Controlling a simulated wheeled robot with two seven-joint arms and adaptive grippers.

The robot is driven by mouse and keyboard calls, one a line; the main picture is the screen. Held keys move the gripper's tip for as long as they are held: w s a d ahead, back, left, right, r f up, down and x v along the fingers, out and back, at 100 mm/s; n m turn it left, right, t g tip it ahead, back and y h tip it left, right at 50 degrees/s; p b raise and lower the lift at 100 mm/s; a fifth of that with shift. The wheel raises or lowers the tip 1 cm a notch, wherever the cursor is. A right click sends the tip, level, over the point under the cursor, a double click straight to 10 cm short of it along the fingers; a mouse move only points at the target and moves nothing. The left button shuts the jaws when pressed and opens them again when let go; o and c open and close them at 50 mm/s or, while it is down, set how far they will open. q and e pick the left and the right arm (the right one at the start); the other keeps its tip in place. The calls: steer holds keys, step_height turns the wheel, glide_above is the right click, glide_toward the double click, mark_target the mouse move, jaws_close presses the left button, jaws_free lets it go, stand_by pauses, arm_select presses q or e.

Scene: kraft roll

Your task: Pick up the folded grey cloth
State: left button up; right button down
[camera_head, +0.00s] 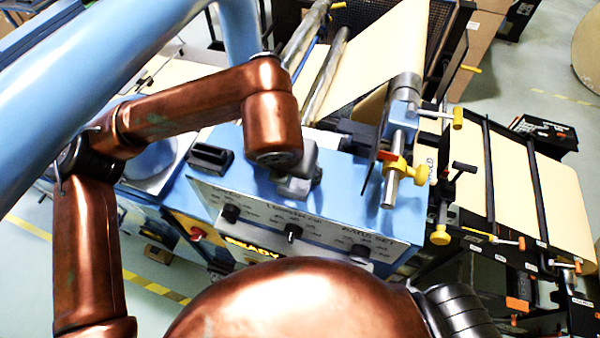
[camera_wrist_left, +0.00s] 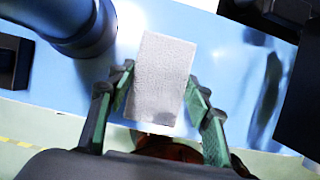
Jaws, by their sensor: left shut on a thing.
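The folded grey cloth (camera_wrist_left: 164,58) is a small pale grey rectangle in the left wrist view. It lies between the two green-padded fingers of my left gripper (camera_wrist_left: 160,88), which is shut on it. Blue machine surface shows behind the cloth; I cannot tell whether the cloth touches it. In the head view, my copper left arm reaches over the blue control console, and grey shapes show just below its wrist. The wrist hides most of the left gripper there. My right gripper is not in view.
The blue console (camera_head: 345,190) has a front panel with several black knobs. A black block (camera_head: 210,158) sits left of the wrist. A metal roller shaft with a yellow knob (camera_head: 418,174) stands to the right. Brown kraft paper (camera_head: 375,50) runs over rollers behind.

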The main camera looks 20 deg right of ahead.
arm_select(q)
steer(key=shift+r, duration=0.1)
steer(key=shift+r, duration=0.5)
step_height(320, 180, up, 2)
steer(key=shift+r, duration=0.2)
steer(key=s+a+b, duration=0.7)
steer(key=s+a, duration=0.2)
steer(key=s, duration=0.4)
steer(key=s+a+b, duration=0.7)
steer(key=s+a, duration=0.2)
steer(key=s, duration=0.4)
steer(key=shift+s, duration=0.25)
